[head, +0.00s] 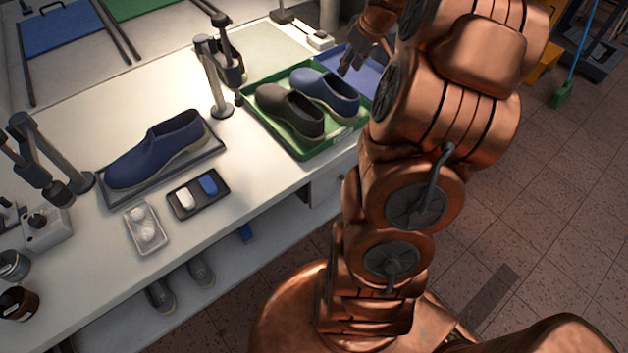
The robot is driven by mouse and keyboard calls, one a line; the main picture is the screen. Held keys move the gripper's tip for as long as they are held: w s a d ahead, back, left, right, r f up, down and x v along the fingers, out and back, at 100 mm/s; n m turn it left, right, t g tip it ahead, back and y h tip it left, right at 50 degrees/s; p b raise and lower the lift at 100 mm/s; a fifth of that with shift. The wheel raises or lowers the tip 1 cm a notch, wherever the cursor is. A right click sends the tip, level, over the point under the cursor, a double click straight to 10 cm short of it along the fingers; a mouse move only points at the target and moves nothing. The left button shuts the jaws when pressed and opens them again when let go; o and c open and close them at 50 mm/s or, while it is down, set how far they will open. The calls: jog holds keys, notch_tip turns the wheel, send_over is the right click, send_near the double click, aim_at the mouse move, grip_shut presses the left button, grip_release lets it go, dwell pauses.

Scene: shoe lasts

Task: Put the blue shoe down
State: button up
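A blue shoe (326,90) rests in the green tray (286,147) beside a dark grey-brown shoe (287,108). Another blue shoe (157,150) sits in a dark grey tray (113,199) on the left part of the bench. My gripper (362,67) is just beyond the upper right of the blue shoe in the green tray, with dark fingers that look spread and hold nothing. It appears apart from the shoe. Part of the gripper is hidden by my arm.
A blue mat or tray (361,66) lies behind the green tray. A small black tray (184,213) holds a white and a blue block. A white dish (135,246) holds round white pieces. Dark clamp posts (213,80) stand on the bench. Shoes lie on the shelf below.

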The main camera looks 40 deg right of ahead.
jog(key=s+a+r+n+g+y, duration=0.15)
jog(key=s+a, duration=0.25)
jog(key=a, duration=0.9)
jog(key=s+a+m+g+h, duration=0.15)
jog(key=s+a, duration=0.25)
jog(key=a, duration=0.9)
jog(key=s+a+f+g, duration=0.1)
jog(key=s+a, duration=0.3)
jog(key=s, duration=0.5)
jog(key=s+a+f+g, duration=0.1)
jog(key=s+a, duration=0.3)
jog(key=s, duration=0.5)
jog(key=shift+a+g, duration=0.25)
jog(key=shift+g, duration=0.35)
jog(key=shift+f, duration=0.1)
